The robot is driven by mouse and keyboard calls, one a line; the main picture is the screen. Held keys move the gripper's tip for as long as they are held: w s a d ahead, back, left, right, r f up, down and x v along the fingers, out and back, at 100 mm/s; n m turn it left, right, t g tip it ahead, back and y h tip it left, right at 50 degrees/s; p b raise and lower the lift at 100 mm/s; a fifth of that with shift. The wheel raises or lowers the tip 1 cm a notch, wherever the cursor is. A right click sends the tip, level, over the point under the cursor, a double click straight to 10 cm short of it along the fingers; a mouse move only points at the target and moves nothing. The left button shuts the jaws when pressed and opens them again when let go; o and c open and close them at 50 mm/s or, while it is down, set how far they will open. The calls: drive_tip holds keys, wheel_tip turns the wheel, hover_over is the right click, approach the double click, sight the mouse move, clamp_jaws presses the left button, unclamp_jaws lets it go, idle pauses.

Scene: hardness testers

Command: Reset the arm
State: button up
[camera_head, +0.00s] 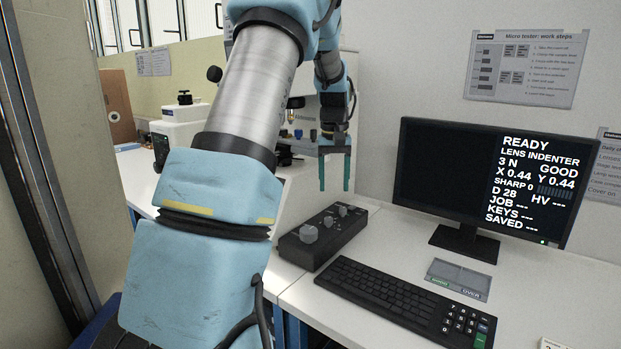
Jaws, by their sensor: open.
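My gripper (335,186) hangs at the end of my blue and silver arm, fingers pointing down. Its two teal fingers are apart with nothing between them. In the picture it shows above the back of the black control box (322,236) with several knobs. My arm crosses the left and middle of the view and hides part of the bench and the tester (301,117) behind it.
A monitor (470,185) reading READY stands at the right. A black keyboard (400,300) and a small two-part tray (460,264) lie in front of it. Another white instrument (181,128) stands at the left.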

drive_tip(key=s+a+f+b, duration=0.3)
drive_tip(key=s+a+f, duration=0.3)
drive_tip(key=s, duration=0.6)
drive_tip(key=s+a+f+t+b, duration=0.1)
drive_tip(key=s+a+f+b, duration=0.2)
drive_tip(key=s, duration=0.9)
drive_tip(key=a+f, duration=0.3)
drive_tip(key=shift+s+a+f+m+b, duration=0.25)
drive_tip(key=shift+a+f+m+b, duration=0.05)
drive_tip(key=shift+a+f, duration=0.1)
